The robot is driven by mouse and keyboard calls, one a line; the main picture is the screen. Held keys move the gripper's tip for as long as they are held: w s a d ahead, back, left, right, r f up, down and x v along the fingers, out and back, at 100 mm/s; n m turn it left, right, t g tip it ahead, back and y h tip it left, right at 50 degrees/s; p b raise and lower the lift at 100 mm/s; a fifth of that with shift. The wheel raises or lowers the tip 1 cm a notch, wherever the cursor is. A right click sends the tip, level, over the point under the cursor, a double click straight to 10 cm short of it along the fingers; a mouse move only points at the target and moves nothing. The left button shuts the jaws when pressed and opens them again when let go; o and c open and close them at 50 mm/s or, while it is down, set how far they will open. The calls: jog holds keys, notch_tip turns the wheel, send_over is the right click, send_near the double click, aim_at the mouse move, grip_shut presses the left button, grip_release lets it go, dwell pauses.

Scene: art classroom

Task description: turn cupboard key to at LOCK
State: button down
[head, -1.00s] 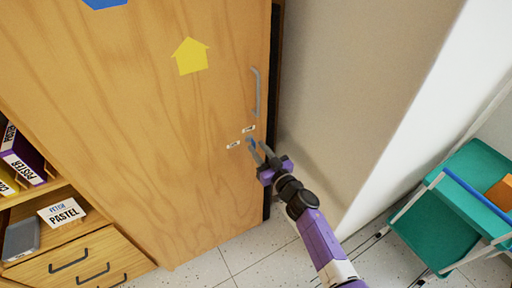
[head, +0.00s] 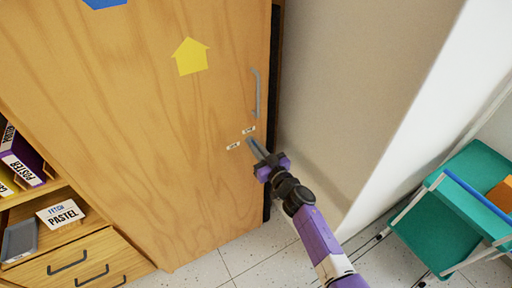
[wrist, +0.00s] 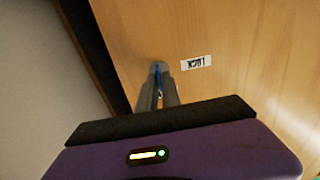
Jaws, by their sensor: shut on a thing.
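The wooden cupboard door (head: 165,130) is shut and carries two small white labels near its right edge, an upper one (head: 249,130) and a lower-left one (head: 233,146). In the head view they are too small to read. In the wrist view one label (wrist: 196,63) appears upside down and seems to read LOCK. My gripper (head: 252,143) is at the door beside the labels, its fingers closed together. In the wrist view a blue key (wrist: 158,78) shows between the fingers of my gripper (wrist: 158,68). The keyhole and most of the key are hidden by the fingers.
A grey bar handle (head: 256,92) stands out from the door above my gripper. A wall (head: 350,90) is close on the right. A teal cart (head: 455,210) stands at the lower right, and open shelves with a PASTEL box (head: 62,213) are at the left.

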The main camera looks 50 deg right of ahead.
jog(key=shift+n, duration=0.3)
jog(key=n, duration=0.8)
jog(key=shift+a+f, duration=0.1)
jog(key=shift+a, duration=0.15)
jog(key=n+b, duration=0.1)
jog(key=n, duration=0.3)
jog(key=shift+f+n, duration=0.15)
jog(key=shift+n, duration=0.25)
jog(key=n, duration=0.4)
jog(key=shift+b, duration=0.4)
jog(key=shift+n, duration=0.3)
jog(key=c, duration=1.6)
grip_release()
